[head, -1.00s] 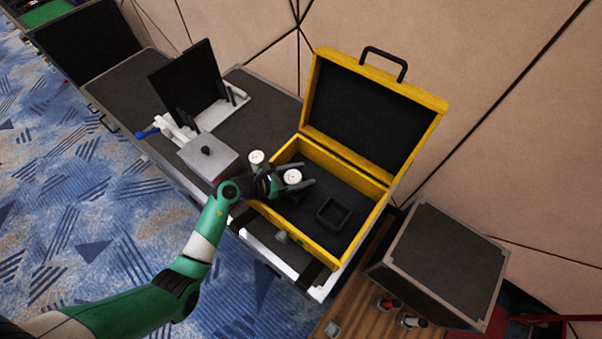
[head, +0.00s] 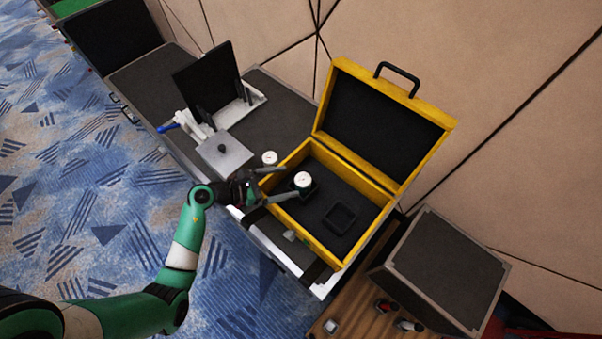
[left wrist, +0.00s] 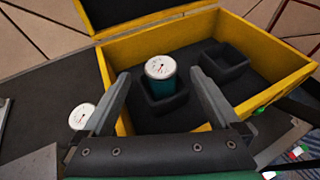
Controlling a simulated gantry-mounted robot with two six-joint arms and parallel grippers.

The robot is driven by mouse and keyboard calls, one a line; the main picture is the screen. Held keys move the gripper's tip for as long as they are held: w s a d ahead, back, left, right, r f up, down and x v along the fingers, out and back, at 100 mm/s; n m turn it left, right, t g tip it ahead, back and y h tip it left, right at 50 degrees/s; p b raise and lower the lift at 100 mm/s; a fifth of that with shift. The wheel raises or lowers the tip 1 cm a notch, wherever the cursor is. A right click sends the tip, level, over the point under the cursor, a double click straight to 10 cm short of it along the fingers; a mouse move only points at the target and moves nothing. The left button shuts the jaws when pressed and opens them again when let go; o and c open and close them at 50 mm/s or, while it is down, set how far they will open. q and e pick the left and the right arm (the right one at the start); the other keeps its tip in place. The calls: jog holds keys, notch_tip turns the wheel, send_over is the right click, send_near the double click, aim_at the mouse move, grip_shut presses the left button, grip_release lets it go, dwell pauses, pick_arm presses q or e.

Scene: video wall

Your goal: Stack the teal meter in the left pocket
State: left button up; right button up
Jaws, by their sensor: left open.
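The teal meter (head: 302,181), with a round white dial on top, stands upright in the left pocket (left wrist: 176,102) of the yellow case (head: 350,196). In the left wrist view the teal meter (left wrist: 161,83) rises above the pocket rim; what is under it is hidden. The right pocket (head: 341,217) is empty; it also shows in the left wrist view (left wrist: 225,66). My left gripper (head: 285,182) is open and empty, its fingers pointing at the meter with gaps on both sides. My right gripper is not in view.
Another white-dialled meter (head: 270,158) stands outside the case, by its left wall. A grey box with a black knob (head: 224,151) and a stand with a black panel (head: 209,80) lie further left. The case's open lid (head: 380,122) rises at the back.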

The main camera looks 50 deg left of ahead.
pick_arm(q)
jog(key=shift+v, duration=1.15)
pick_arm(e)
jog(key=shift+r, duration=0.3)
